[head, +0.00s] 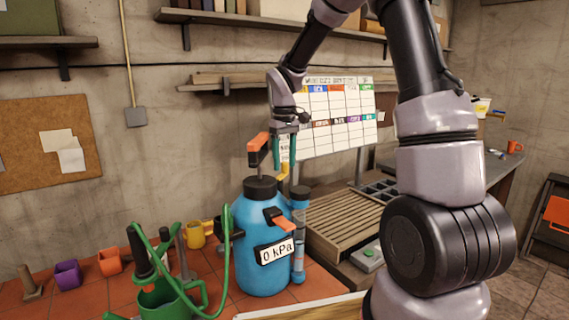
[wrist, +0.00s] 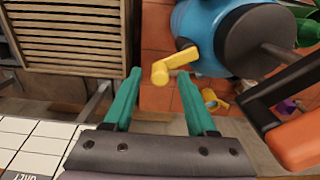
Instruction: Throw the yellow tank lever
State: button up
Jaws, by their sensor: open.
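A blue tank (head: 262,245) with a black cap and a "0 kPa" display stands on the orange-tiled ledge. Its yellow lever (head: 284,169) shows beside the cap, partly hidden by my gripper (head: 285,152). In the wrist view the yellow lever (wrist: 176,66) sticks out from the tank (wrist: 222,38), its rounded end between the lines of my green fingertips (wrist: 159,76). My gripper is open, pointing down over the lever, with nothing held. I cannot tell how far below the fingertips the lever lies.
An orange pump handle (head: 260,148) stands up from the cap, close left of my gripper. A slatted wooden rack (head: 335,220) is right of the tank. A green watering can (head: 170,295) and yellow mug (head: 195,235) stand left. A chart (head: 335,115) hangs behind.

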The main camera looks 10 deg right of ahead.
aim_at(285, 162)
notch_tip(285, 162, up, 10)
dwell(0.3)
jog(key=s+d+r+m+t, duration=0.2)
jog(key=s, duration=0.6)
jog(key=s+d+r+m+t+y, duration=0.1)
jog(key=s+d+r+m+t, duration=0.1)
jog(key=s, duration=0.6)
jog(key=s+d+r+m+t+y, duration=0.1)
jog(key=s+d+r+m+t, duration=0.2)
jog(key=s, duration=0.4)
jog(key=shift+s+r+m, duration=0.4)
jog(key=shift+r+m, duration=0.15)
jog(key=shift+m, duration=0.15)
jog(key=shift+s, duration=0.2)
jog(key=shift+c, duration=0.6)
jog(key=shift+d+f, duration=0.1)
jog(key=shift+d, duration=0.05)
